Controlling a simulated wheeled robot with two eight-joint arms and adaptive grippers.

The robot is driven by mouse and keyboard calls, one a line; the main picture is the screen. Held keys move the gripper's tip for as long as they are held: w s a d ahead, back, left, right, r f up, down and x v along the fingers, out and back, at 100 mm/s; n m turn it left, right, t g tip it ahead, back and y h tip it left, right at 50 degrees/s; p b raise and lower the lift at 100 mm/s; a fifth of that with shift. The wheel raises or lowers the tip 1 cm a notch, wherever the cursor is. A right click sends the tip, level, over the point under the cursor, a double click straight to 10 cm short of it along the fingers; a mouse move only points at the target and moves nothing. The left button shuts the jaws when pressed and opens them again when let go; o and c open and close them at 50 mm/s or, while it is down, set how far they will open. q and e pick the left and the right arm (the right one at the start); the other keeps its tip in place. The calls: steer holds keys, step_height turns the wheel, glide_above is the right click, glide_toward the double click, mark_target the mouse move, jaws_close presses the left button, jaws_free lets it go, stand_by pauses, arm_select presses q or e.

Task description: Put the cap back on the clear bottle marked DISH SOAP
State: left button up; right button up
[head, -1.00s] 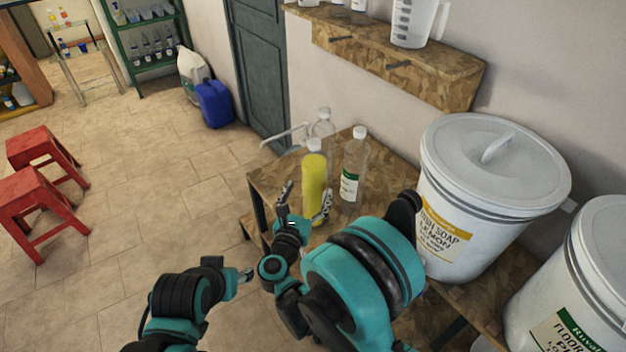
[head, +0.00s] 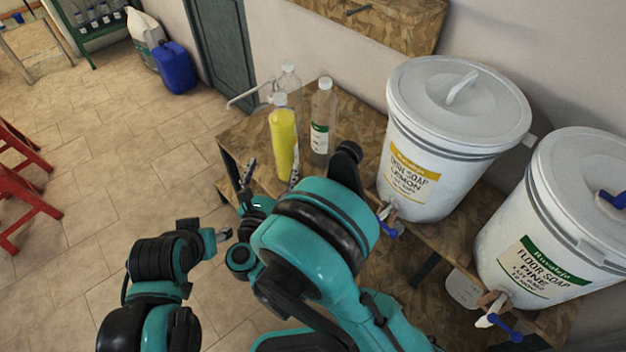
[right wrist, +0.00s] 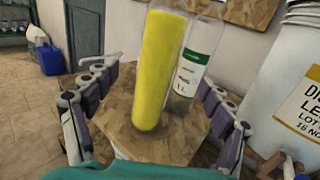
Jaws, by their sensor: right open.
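A yellow-filled bottle (head: 284,145) with a white top stands upright on the wooden bench. A clear bottle (head: 322,115) with a green and white label and a white top stands just right of it. I cannot read DISH SOAP on either bottle, and I see no loose cap. My right gripper (head: 272,172) is open in front of the yellow bottle. In the right wrist view the yellow bottle (right wrist: 160,70) shows between the spread fingers, with the clear bottle (right wrist: 192,65) behind it; their tops are cut off.
A clear bottle (head: 287,80) with a pale spout beside it stands behind the yellow one. A white lemon dish soap drum (head: 440,150) and a floor soap drum (head: 555,220), both with taps, stand to the right.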

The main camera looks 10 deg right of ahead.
steer(key=shift+r, duration=0.1)
steer(key=w+r+n+t+y, duration=0.25)
steer(key=r+n+y, duration=0.75)
steer(key=r+n, duration=0.85)
steer(key=s+d+f+n+g+h, duration=0.5)
steer(key=s+d+f+n+g, duration=0.8)
steer(key=s+d+f+n, duration=0.5)
steer(key=s+d+n, duration=0.1)
steer(key=d+n, duration=0.1)
steer(key=d, duration=0.1)
steer(key=shift+d+f+n, duration=0.15)
steer(key=shift+n, duration=0.2)
steer(key=shift+s, duration=0.1)
